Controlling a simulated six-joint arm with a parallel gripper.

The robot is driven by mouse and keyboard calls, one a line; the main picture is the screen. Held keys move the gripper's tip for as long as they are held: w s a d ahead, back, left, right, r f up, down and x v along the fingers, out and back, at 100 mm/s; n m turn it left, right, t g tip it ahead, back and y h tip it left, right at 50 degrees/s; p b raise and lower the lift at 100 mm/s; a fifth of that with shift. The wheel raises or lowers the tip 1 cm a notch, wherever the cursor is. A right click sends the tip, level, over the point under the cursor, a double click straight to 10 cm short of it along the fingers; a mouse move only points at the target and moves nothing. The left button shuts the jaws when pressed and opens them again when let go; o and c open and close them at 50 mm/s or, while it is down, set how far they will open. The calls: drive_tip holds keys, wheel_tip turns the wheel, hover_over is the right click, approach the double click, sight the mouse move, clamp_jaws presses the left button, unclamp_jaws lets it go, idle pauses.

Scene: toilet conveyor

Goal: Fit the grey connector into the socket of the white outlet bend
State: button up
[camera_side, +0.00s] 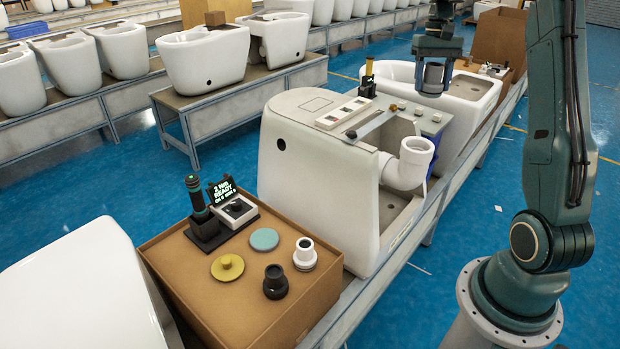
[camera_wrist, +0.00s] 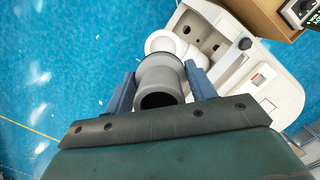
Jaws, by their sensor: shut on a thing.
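My gripper (camera_side: 434,78) is shut on the grey connector (camera_side: 433,77), a short tube hanging below the jaws at the upper right of the side view. In the wrist view my gripper (camera_wrist: 160,88) has its two blue fingers on either side of the grey connector (camera_wrist: 160,85), whose dark opening faces the camera. The white outlet bend (camera_side: 409,165) sits at the open end of the white toilet body, with its round socket facing up. In the wrist view the outlet bend (camera_wrist: 165,43) shows partly behind the connector. The connector is apart from the socket, above and beyond it in the side view.
The white toilet body (camera_side: 318,180) stands on a conveyor. A cardboard box (camera_side: 175,265) in front carries black and white fittings, a yellow disc, a teal disc and a small display (camera_side: 222,190). More toilets line benches behind. Air above the bend looks clear.

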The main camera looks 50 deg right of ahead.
wheel_tip(320, 180, down, 11)
drive_tip(key=shift+r, duration=0.2)
drive_tip(key=shift+f, duration=0.1)
drive_tip(key=shift+f, duration=2)
drive_tip(key=shift+f, duration=0.65)
drive_tip(key=o, duration=1)
drive_tip(key=shift+f, duration=0.1)
drive_tip(key=shift+s, duration=0.1)
